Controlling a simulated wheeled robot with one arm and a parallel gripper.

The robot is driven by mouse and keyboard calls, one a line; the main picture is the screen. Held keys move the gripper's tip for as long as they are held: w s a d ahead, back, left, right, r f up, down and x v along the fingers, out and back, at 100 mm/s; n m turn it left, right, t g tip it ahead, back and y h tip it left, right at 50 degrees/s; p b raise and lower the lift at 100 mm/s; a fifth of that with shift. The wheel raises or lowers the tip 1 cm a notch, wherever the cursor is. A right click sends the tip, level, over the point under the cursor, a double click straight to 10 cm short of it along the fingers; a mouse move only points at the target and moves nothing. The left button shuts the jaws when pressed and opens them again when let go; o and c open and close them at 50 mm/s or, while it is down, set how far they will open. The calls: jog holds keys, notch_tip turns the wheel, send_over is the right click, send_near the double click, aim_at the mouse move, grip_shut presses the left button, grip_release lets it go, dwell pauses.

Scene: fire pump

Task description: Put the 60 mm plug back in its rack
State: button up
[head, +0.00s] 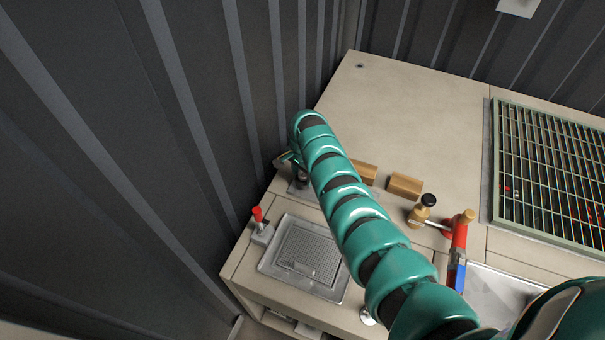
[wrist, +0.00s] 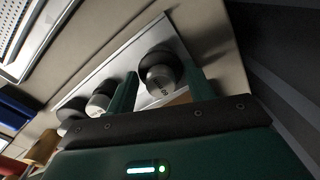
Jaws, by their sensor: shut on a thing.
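The 60 mm plug (wrist: 160,74), a dark round piece with a grey collar marked 60, shows in the wrist view between the two green fingers of my gripper (wrist: 163,88). My gripper is shut on it. The plug is over the metal rack plate (wrist: 138,47); I cannot tell whether it is seated or held just above it. Two other plugs (wrist: 101,99) (wrist: 74,111) stand in a row to its left. In the head view my arm hides most of the rack and the plug.
In the head view, a grey grated panel (head: 309,254) and a red-handled lever (head: 258,222) are near the rack. A dark corrugated wall (head: 180,130) stands close at left.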

aim_at(302, 174)
jog(key=shift+f, duration=0.25)
jog(key=shift+f, duration=0.1)
jog(key=o, duration=1.2)
jog(key=shift+r+b, duration=0.7)
jog(key=shift+r, duration=5.45)
jog(key=shift+f, duration=0.1)
